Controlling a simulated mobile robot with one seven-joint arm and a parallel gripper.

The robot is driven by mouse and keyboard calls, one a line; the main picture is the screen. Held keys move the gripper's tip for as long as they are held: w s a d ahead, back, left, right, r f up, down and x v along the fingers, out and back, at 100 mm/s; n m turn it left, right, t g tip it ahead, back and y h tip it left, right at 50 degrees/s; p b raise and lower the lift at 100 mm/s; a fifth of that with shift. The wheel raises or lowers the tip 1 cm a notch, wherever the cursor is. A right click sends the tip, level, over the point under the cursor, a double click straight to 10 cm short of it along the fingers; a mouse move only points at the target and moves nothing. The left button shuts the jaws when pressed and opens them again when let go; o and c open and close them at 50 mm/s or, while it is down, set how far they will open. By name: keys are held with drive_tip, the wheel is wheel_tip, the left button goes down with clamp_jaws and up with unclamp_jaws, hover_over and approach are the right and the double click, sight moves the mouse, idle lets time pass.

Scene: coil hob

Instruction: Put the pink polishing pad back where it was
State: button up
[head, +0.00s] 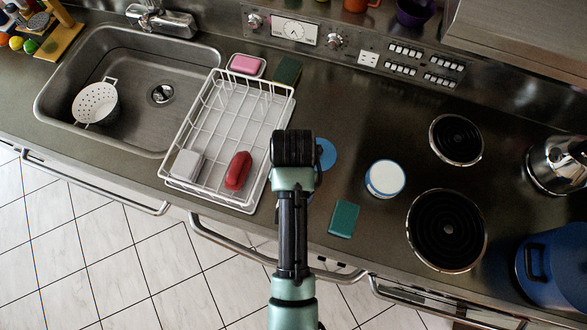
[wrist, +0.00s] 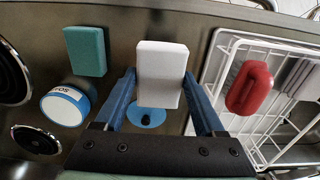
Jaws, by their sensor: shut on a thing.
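My gripper (wrist: 160,98) is shut on a white block (wrist: 162,62), its blue fingers on either side. The block looks plain white, not pink, and is hidden behind my arm in the head view. My gripper (head: 294,150) is over the counter just right of the dish rack. The only clearly pink thing is a small pink block (head: 245,63) in a white dish at the counter's back; I cannot tell if it is a pad or soap. A blue disc (head: 327,154) lies beside my gripper; the wrist view shows it behind the held block (wrist: 147,118).
The white rack (head: 222,100) holds a red object (head: 238,170) and a light grey block (head: 187,165). A teal block (head: 343,219) and a blue-and-white tin (head: 385,178) stand right of my arm. The sink (head: 130,45) is left; coil burners (head: 446,230) and a blue pot (head: 555,262) are right.

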wheel_tip(320, 180, down, 7)
drive_tip(key=shift+f+p, duration=0.2)
drive_tip(key=shift+p, duration=0.15)
drive_tip(key=o, duration=1.2)
drive_tip(key=shift+c, duration=0.2)
drive_tip(key=shift+r, duration=0.1)
